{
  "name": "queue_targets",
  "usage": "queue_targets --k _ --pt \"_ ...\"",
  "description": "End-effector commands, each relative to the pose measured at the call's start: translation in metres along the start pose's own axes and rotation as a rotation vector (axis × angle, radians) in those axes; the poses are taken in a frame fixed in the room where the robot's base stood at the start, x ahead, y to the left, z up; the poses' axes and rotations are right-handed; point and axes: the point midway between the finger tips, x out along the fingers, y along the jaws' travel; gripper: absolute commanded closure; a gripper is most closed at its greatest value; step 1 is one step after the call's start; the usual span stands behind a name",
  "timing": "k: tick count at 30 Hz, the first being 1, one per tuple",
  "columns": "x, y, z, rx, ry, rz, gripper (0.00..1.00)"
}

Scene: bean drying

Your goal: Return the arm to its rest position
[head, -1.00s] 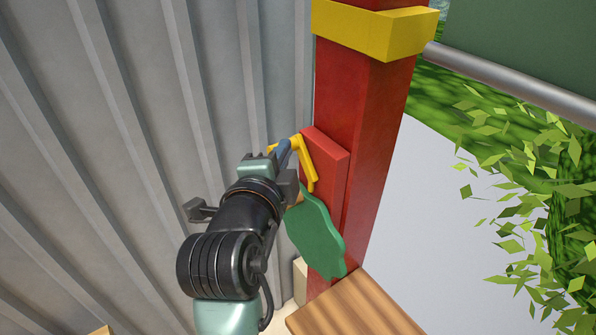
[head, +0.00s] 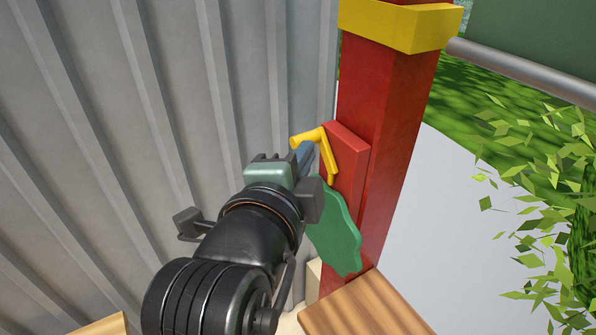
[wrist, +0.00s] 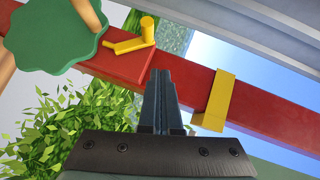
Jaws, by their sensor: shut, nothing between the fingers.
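My gripper (wrist: 161,100) shows in the wrist view with its two dark fingers together and nothing between them. In the head view my gripper (head: 304,152) is partly hidden behind my wrist, close to a yellow handle (head: 322,148) on a red block (head: 346,165). In the wrist view the fingertips lie in front of the red post and the yellow handle (wrist: 133,40) stands just beyond them to the left. I cannot tell whether the fingers touch the handle.
A red post (head: 392,130) with a yellow band (head: 400,28) stands on the right. A green wavy-edged piece (head: 335,228) hangs below the handle. A corrugated grey wall (head: 130,130) fills the left. A wooden surface (head: 365,308) lies below. Leafy plants (head: 535,200) stand at the right.

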Motion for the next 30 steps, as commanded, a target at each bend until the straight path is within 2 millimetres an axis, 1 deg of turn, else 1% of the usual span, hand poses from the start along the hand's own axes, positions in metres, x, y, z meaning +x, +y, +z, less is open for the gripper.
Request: queue_targets --k 1,4,8,10,11,14,16,18,20,22,24,27,30 --pt "-0.007 -0.001 0.001 0.001 -0.001 -0.005 1.00" --pt "-0.018 -0.003 0.001 0.001 0.000 -0.003 1.00" --pt "-0.024 -0.008 -0.001 -0.021 -0.001 -0.019 1.00" --pt "-0.025 -0.018 -0.005 -0.076 0.001 -0.062 1.00" --pt "-0.025 -0.025 -0.007 -0.112 0.001 -0.091 1.00" --pt "-0.030 -0.056 -0.017 -0.278 0.025 -0.223 1.00" --pt "-0.038 -0.082 -0.027 -0.420 0.068 -0.337 1.00" --pt "-0.049 -0.107 -0.037 -0.564 0.133 -0.447 1.00" --pt "-0.061 -0.128 -0.047 -0.685 0.206 -0.535 1.00" --pt "-0.078 -0.149 -0.057 -0.817 0.305 -0.626 1.00" --pt "-0.096 -0.167 -0.067 -0.931 0.411 -0.698 1.00" --pt "-0.118 -0.186 -0.078 -1.056 0.552 -0.769 1.00" --pt "-0.135 -0.196 -0.086 -1.136 0.656 -0.806 1.00"
